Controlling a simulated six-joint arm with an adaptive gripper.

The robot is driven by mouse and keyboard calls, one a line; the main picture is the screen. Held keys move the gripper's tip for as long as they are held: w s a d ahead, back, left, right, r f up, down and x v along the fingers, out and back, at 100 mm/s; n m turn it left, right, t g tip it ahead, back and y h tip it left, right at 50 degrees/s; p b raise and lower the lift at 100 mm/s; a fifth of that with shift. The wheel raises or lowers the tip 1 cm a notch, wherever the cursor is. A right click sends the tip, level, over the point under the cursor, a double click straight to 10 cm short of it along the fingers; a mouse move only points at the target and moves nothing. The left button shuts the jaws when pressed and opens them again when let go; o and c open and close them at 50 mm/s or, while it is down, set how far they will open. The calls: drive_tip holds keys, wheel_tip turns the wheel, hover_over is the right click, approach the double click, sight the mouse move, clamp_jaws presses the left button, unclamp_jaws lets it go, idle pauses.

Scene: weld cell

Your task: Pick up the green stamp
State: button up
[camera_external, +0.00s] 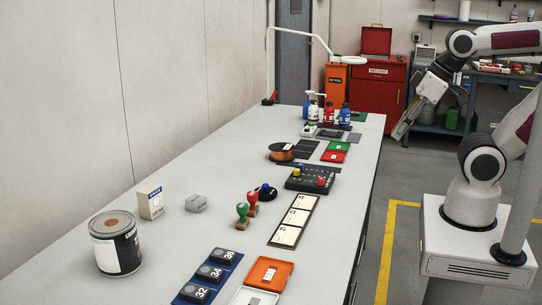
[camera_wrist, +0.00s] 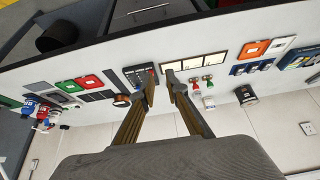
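The green stamp (camera_external: 242,214) stands on the long grey bench, just in front of the red stamp (camera_external: 253,201) in the external view. In the wrist view the green stamp (camera_wrist: 210,84) is small, right of the red stamp (camera_wrist: 196,87) and right of my fingers. A black-knobbed stamp (camera_external: 266,191) is just behind the red one. My gripper (camera_external: 400,130) is up in the air off the bench's right side, far from the stamps. In the wrist view its two fingers (camera_wrist: 161,82) are apart with nothing between them.
A paint tin (camera_external: 115,246), a small box (camera_external: 151,202) and a grey block (camera_external: 196,203) are left of the stamps. A framed card strip (camera_external: 293,221) lies right of them. A button panel (camera_external: 312,179) lies behind. Bare bench surrounds the stamps' left side.

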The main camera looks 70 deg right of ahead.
drive_tip(key=o, duration=0.5)
drive_tip(key=shift+w, duration=0.15)
drive_tip(key=w+a+f+n+t+y, duration=0.1)
drive_tip(key=w+a+f+t, duration=0.15)
drive_tip(key=w, duration=0.65)
drive_tip(key=w+a+f+n+t+y, duration=0.1)
drive_tip(key=w+a+f, duration=0.25)
drive_tip(key=w, duration=0.55)
drive_tip(key=w+a+f+n+t, duration=0.1)
drive_tip(key=w+a+f+t, duration=0.2)
drive_tip(key=w, duration=0.6)
drive_tip(key=shift+w+a+f+n+t+y, duration=0.1)
drive_tip(key=shift+w+a+f+n+y, duration=0.3)
drive_tip(key=shift+a+f, duration=0.9)
drive_tip(key=shift+w+a+f+n+t+y, duration=0.15)
drive_tip(key=shift+w+a+f+y, duration=0.6)
drive_tip(key=shift+a, duration=0.95)
drive_tip(key=shift+w+a+f+n+y, duration=0.25)
drive_tip(key=shift+w+a+f+y, duration=0.3)
drive_tip(key=shift+a+f, duration=0.75)
drive_tip(key=shift+a+r, duration=0.2)
drive_tip(key=shift+r, duration=0.05)
